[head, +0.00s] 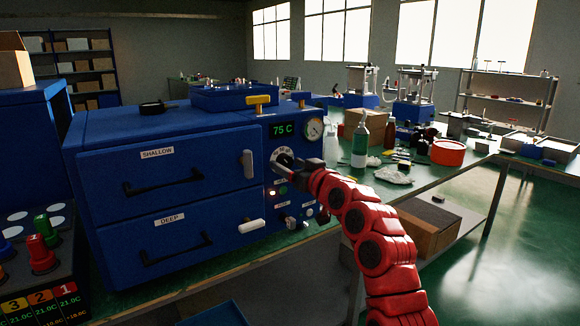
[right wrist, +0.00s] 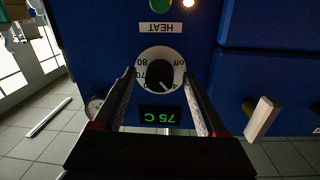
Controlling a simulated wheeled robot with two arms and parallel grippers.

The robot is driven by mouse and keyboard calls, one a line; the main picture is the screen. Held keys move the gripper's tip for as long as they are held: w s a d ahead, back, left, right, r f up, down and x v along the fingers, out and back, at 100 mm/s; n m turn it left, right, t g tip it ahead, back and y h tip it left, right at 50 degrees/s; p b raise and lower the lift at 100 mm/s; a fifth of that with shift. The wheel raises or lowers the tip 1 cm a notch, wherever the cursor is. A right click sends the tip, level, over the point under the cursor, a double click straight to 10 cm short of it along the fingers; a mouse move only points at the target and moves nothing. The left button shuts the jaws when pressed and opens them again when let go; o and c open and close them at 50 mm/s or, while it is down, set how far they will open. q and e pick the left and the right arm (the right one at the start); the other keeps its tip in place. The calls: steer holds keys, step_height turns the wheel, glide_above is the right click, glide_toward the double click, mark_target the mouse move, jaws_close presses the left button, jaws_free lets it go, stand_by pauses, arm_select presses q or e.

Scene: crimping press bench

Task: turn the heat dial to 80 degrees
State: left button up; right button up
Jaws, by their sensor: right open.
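The heat dial (right wrist: 160,56) is a white disc with a black knob (right wrist: 159,73) on the blue press panel. It shows upside down in the right wrist view, under the HEAT label, with marks reading off, 70 and 80. A pale pointer line on the knob seems to slant toward the lower right. The green display (right wrist: 161,116) reads 75 C, also in the head view (head: 283,129). My right gripper (right wrist: 160,80) is open, one finger on each side of the knob; I cannot tell whether they touch it. In the head view my gripper partly hides the dial (head: 277,154). My left gripper is out of view.
A round gauge (head: 314,128) sits beside the display. The press has two drawers with black handles and a pale lever (head: 248,164).

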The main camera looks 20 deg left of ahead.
steer(key=shift+s+d+r, duration=0.1)
steer(key=shift+s+d, duration=0.15)
steer(key=shift+d, duration=0.05)
steer(key=p+v, duration=0.1)
steer(key=v, duration=1.5)
steer(key=shift+s+d, duration=0.2)
